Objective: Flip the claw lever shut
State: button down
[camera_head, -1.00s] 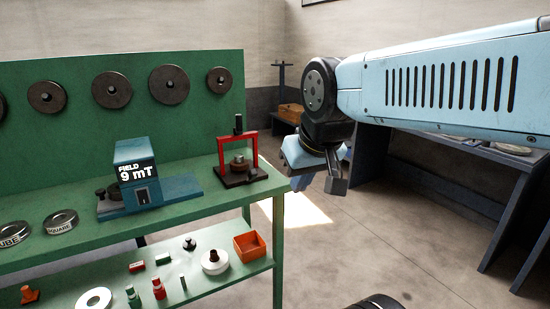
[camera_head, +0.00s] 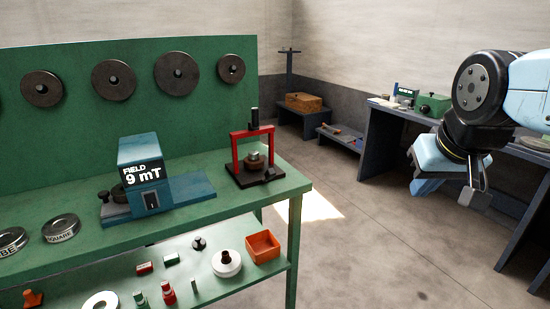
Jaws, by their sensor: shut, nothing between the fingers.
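I cannot make out a claw lever in this view. My gripper (camera_head: 474,197) hangs at the right, over open floor, well clear of the green bench (camera_head: 285,178). It is shut and empty; its fingers show small. On the bench stand a blue device (camera_head: 140,150) with a "FIELD 9 mT" display and a red-framed press (camera_head: 237,150) with a dark base. Neither is touched by my gripper.
Several dark discs (camera_head: 115,80) hang on the green back panel. The lower shelf holds an orange bin (camera_head: 263,246), a white ring (camera_head: 101,301) and small parts. At the back right, a dark table (camera_head: 375,140) carries a green box (camera_head: 432,104). The middle floor is clear.

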aim_at(270, 174)
jog(key=z, duration=0.1)
jog(key=i, duration=1)
jog(key=u, duration=0.1)
